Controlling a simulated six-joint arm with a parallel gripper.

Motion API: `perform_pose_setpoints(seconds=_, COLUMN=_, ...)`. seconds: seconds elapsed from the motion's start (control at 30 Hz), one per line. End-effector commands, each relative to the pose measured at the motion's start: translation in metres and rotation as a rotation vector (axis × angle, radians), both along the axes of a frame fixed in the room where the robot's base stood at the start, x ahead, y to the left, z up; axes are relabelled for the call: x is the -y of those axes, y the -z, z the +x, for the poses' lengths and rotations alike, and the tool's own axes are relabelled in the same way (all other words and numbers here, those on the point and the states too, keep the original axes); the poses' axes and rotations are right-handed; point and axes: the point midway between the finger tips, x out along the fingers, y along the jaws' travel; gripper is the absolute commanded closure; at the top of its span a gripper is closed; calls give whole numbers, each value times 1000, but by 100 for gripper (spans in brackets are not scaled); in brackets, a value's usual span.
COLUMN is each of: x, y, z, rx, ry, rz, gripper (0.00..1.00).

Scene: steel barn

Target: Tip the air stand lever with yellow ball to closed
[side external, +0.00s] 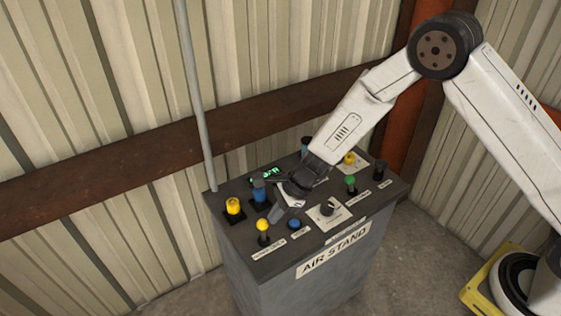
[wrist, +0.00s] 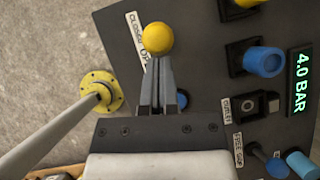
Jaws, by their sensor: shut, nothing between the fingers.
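The air stand (side external: 300,262) is a grey console with a sloping dark top. The lever with the yellow ball (side external: 262,225) stands at its front left corner, above a white label. In the wrist view the yellow ball (wrist: 157,37) lies just beyond my fingertips, beside a label reading CLOSED and, partly covered, OPEN (wrist: 136,30). My gripper (side external: 275,214) is shut and empty, pointing down at the panel just right of the ball. Its fingers show in the wrist view (wrist: 157,62). I cannot tell whether they touch the ball. The lever's stem is hidden in the wrist view.
A green-ball lever (side external: 350,180) stands further right. A grey pole (side external: 196,95) rises at the left corner. A display (wrist: 301,80) reads 4.0 BAR.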

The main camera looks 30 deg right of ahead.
Motion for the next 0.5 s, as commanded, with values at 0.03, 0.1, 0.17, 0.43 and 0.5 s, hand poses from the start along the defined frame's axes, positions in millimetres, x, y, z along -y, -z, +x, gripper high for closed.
perform_pose_setpoints(seconds=0.03, x=-3, y=-1, z=0, rx=-1, ry=0, rz=3, gripper=100)
perform_pose_setpoints(seconds=0.1, x=-8, y=-2, z=0, rx=-1, ry=0, rz=4, gripper=100)
perform_pose_setpoints(seconds=0.17, x=-12, y=-3, z=0, rx=-1, ry=0, rz=5, gripper=100)
perform_pose_setpoints(seconds=0.43, x=-28, y=-5, z=0, rx=-2, ry=1, rz=7, gripper=100)
perform_pose_setpoints(seconds=0.5, x=-30, y=-5, z=0, rx=-2, ry=1, rz=7, gripper=100)
